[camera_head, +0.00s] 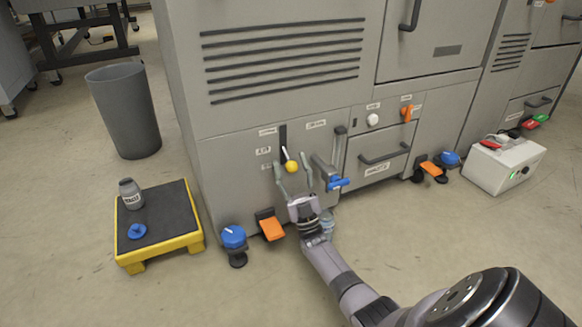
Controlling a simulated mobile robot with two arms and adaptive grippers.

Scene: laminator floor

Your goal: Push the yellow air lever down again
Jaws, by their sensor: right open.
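The yellow air lever (291,167) is a yellow ball knob on a pale rod. It comes out of a dark vertical slot on the grey machine's (225,160) front panel. The rod slants downward from the slot, with the knob at its lower end. My right gripper (293,176) reaches up from the lower right. Its two fingers are spread open, one on each side of the knob in this view. I cannot tell whether they touch it. My left gripper is not in view.
A yellow-edged step (190,241) holding a grey bottle (130,194) stands left.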

